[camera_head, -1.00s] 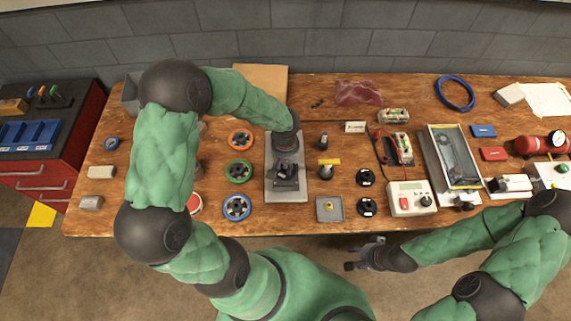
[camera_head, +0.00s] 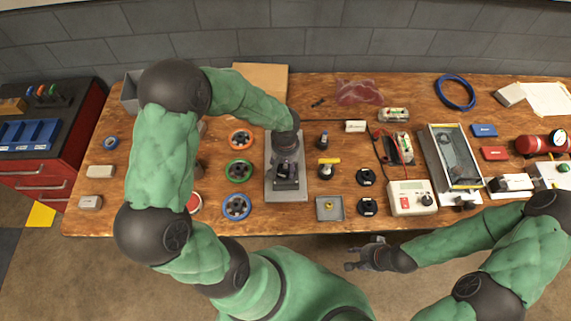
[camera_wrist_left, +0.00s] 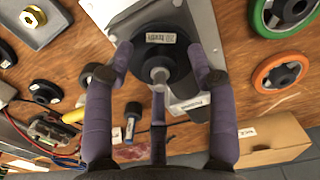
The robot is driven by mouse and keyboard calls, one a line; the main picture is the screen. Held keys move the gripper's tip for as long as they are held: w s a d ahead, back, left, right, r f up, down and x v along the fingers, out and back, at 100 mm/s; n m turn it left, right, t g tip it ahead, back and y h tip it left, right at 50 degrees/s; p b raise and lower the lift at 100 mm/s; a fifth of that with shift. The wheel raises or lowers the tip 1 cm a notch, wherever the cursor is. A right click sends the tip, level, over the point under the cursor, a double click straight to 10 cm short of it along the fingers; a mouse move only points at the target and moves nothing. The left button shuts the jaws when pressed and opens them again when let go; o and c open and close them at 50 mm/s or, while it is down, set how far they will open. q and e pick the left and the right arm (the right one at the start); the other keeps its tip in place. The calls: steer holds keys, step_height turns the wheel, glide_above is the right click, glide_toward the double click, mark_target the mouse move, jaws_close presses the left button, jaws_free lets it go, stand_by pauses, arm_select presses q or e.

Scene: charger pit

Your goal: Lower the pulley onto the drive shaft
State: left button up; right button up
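My left gripper (camera_wrist_left: 160,70) points down over the grey base plate (camera_head: 285,192); it shows in the head view too (camera_head: 287,165). In the left wrist view its purple fingers close around the rim of a black round pulley (camera_wrist_left: 160,52) with a white label. A grey round hub or shaft end (camera_wrist_left: 160,74) shows at the pulley's middle. The drive shaft below is hidden, so I cannot tell whether the pulley is around it. My right gripper (camera_head: 356,260) is empty and open in front of the table's front edge.
Orange (camera_head: 241,139), green (camera_head: 239,171) and blue (camera_head: 237,207) wheels lie left of the plate. Two black discs (camera_head: 366,177) (camera_head: 367,207), a small tray (camera_head: 322,215) and a meter box (camera_head: 409,190) lie to the right. A cardboard box (camera_head: 262,78) stands behind.

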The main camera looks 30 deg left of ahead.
arm_select(q)
step_height(320, 180, up, 12)
stand_by(0.7)
stand_by(0.4)
